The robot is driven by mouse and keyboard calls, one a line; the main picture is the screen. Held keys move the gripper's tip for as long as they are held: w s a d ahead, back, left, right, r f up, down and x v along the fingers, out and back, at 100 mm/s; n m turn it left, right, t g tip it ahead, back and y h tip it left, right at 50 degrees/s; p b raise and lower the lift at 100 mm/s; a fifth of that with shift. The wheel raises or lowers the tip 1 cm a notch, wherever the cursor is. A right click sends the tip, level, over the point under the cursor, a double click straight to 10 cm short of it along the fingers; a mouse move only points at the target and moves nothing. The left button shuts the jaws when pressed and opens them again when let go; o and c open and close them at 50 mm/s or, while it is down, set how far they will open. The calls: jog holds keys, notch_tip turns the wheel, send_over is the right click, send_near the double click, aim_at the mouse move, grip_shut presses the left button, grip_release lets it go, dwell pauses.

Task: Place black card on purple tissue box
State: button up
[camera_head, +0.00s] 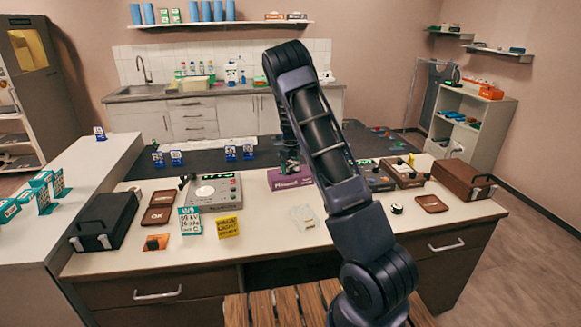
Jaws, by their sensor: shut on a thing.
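The purple tissue box (290,179) stands on the white counter in the middle of the head view, partly hidden behind my arm. My gripper (290,160) is just above the top of the box, pointing down. It is shut on a small dark thing, which appears to be the black card; the arm and the small size hide its outline. I cannot tell whether the card touches the box. No other black card stands out on the counter.
A grey device (215,191) stands left of the box. A black case (104,221) is at far left and a brown case (463,180) at far right. The counter's front middle is mostly clear.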

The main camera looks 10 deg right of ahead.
aim_at(290, 164)
jog(key=o, duration=0.8)
jog(key=shift+f, duration=0.1)
jog(key=shift+c, duration=0.2)
notch_tip(290, 164, up, 11)
jog(key=shift+f, duration=0.1)
jog(key=s+d+r+n+t+y, duration=0.1)
jog(key=s+d+r+n, duration=0.1)
jog(key=s+r+n, duration=0.75)
jog(key=s+d+r+n+t+y, duration=0.1)
jog(key=s+d+r+n, duration=0.25)
jog(key=s+r, duration=0.95)
jog(key=s+f+n+t+h, duration=0.2)
jog(key=s+n, duration=1.2)
jog(key=s, duration=1.4)
jog(key=shift+s+a+f+t, duration=0.25)
jog(key=shift+s+f+t, duration=0.05)
jog(key=shift+f, duration=0.45)
